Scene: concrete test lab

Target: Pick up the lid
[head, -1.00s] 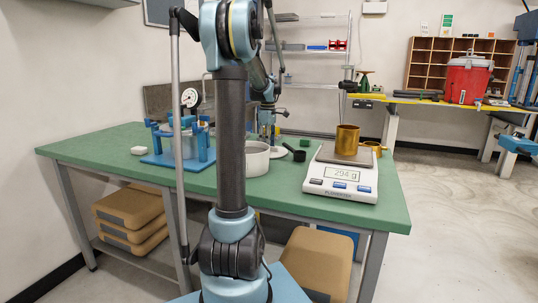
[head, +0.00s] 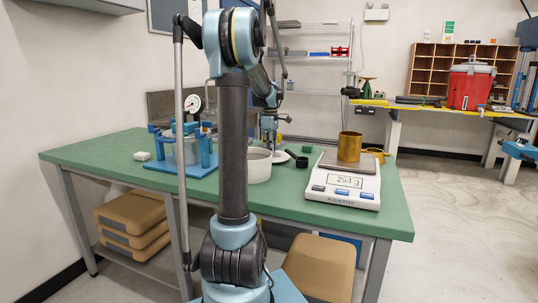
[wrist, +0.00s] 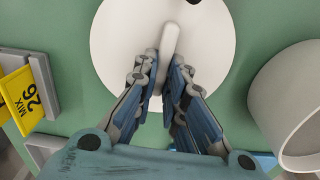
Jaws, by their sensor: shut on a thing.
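The lid is a white disc with a raised bar handle, and it fills the top middle of the wrist view (wrist: 122,48). In the head view its pale rim (head: 282,158) shows on the green table, partly behind my arm. My gripper (wrist: 163,82) is over the lid in the wrist view, its fingers closed on the near end of the handle. In the head view my gripper (head: 269,143) points down at the lid. The lid looks flat on or very close to the table; any gap beneath it cannot be told.
A white round pot (head: 259,167) stands close to the lid, at the right in the wrist view (wrist: 268,98). A yellow "MIX 26" card (wrist: 22,98) is at the left. A black scoop (head: 298,160), a scale (head: 343,194) bearing a brass cup (head: 349,147), and a blue fixture (head: 165,168) stand around.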

